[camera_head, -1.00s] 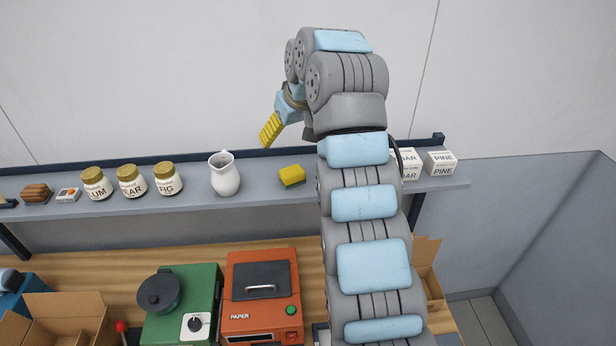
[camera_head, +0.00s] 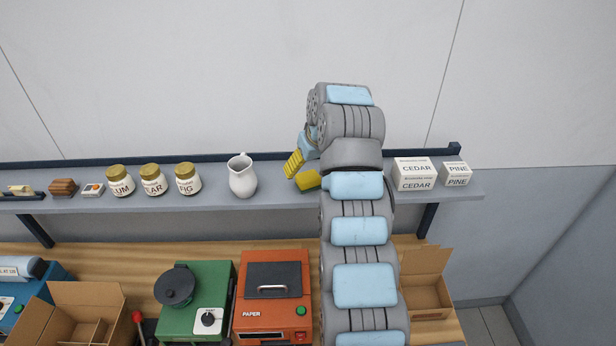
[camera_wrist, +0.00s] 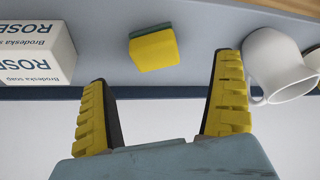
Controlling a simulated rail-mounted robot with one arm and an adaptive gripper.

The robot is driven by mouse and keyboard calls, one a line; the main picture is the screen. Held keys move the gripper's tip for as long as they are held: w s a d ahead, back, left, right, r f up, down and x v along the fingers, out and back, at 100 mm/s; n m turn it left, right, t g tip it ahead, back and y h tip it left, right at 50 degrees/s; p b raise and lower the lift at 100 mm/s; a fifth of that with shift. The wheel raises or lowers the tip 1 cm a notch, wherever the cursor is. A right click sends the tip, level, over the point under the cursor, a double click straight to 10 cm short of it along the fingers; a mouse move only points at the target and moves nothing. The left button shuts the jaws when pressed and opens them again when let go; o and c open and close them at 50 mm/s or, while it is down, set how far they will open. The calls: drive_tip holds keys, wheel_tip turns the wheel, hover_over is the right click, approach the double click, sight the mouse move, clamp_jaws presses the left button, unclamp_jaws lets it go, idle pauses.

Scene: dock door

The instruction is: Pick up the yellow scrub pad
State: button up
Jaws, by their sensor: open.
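The yellow scrub pad (camera_head: 308,180) lies on the grey shelf, right of the white pitcher and partly hidden by my arm. In the wrist view the pad (camera_wrist: 155,50) shows a yellow face and a thin green layer along one edge. My gripper (camera_head: 294,165) is just above and behind the pad in the head view, its yellow fingers pointing down and to the left. In the wrist view my gripper (camera_wrist: 164,110) is open and empty. The pad lies beyond the fingertips, roughly in line with the gap between them, and apart from both.
The white pitcher (camera_head: 242,176) stands left of the pad, and near one finger in the wrist view (camera_wrist: 278,66). Soap boxes (camera_head: 414,173) stand to the right. Several jars (camera_head: 153,180) line the shelf (camera_head: 215,203) farther left. Below are an orange machine (camera_head: 272,300) and a green machine (camera_head: 210,268).

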sight(309, 177)
drive_tip(key=x, duration=0.2)
drive_tip(key=shift+w+f+p, duration=0.1)
drive_tip(key=shift+f+p, duration=0.2)
drive_tip(key=shift+w+d+p+x, duration=0.1)
drive_tip(key=shift+p+x, duration=0.5)
drive_tip(key=shift+x, duration=0.2)
drive_tip(key=shift+w+d+p+x, duration=0.1)
drive_tip(key=shift+d+p+x, duration=0.05)
drive_tip(key=shift+p+x, duration=0.55)
drive_tip(key=shift+x, duration=1.15)
drive_tip(key=c, duration=1.1)
drive_tip(key=shift+c, duration=0.2)
drive_tip(key=shift+r, duration=0.1)
